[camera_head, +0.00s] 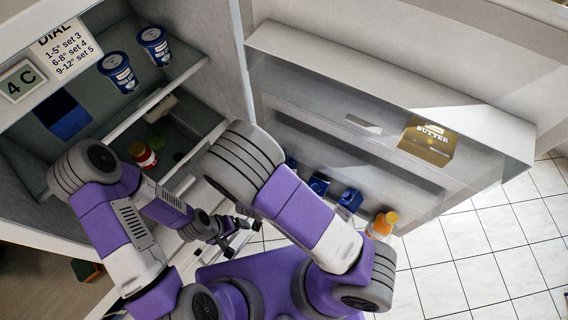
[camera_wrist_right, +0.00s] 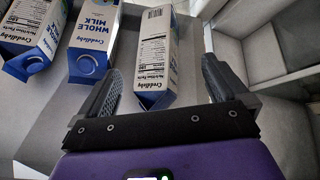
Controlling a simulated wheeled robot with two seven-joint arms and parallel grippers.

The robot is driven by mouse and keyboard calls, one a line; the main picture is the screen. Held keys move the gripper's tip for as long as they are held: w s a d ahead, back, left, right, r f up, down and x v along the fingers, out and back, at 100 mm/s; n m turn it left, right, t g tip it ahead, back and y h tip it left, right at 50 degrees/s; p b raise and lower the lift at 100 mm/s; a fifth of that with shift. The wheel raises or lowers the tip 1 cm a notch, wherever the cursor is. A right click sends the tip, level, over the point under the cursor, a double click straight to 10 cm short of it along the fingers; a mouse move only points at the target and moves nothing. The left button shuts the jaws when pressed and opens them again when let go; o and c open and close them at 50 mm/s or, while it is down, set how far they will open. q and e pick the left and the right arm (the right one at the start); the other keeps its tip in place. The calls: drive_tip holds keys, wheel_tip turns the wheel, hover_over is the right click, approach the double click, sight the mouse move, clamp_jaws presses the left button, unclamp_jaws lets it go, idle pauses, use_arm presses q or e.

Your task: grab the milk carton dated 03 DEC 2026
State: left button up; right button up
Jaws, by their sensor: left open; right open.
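Three white and blue milk cartons lie ahead of my right wrist: a left one (camera_wrist_right: 32,38), a middle one with a blue cap (camera_wrist_right: 93,42) and a right one showing its nutrition panel (camera_wrist_right: 155,62). No date is readable on any of them. My right gripper (camera_wrist_right: 161,66) is open, its fingers on either side of the right carton's near end; contact cannot be told. In the head view, several blue carton tops (camera_head: 319,184) show in the fridge door; the right gripper is hidden there. My left gripper (camera_head: 241,229) is open and empty, near the fridge's front edge.
The open fridge door (camera_head: 300,59) holds a butter box (camera_head: 428,142) and an orange-capped bottle (camera_head: 381,225). Yogurt tubs (camera_head: 118,72) stand on the fridge's upper shelf; a red-capped jar (camera_head: 143,155) is lower. A dial note (camera_head: 68,51) and 4 C display (camera_head: 22,80) are inside.

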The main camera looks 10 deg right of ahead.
drive_tip(key=w+d, duration=0.4)
drive_tip(key=w, duration=0.1)
drive_tip(key=w+d, duration=0.2)
drive_tip(key=w, duration=0.1)
drive_tip(key=shift+w+d+p, duration=0.1)
drive_tip(key=shift+w+p, duration=0.15)
drive_tip(key=shift+p, duration=0.15)
drive_tip(key=shift+w+d+f, duration=0.1)
drive_tip(key=shift+w+f, duration=0.05)
drive_tip(key=shift+f, duration=0.45)
drive_tip(key=c, duration=1.8)
clamp_jaws()
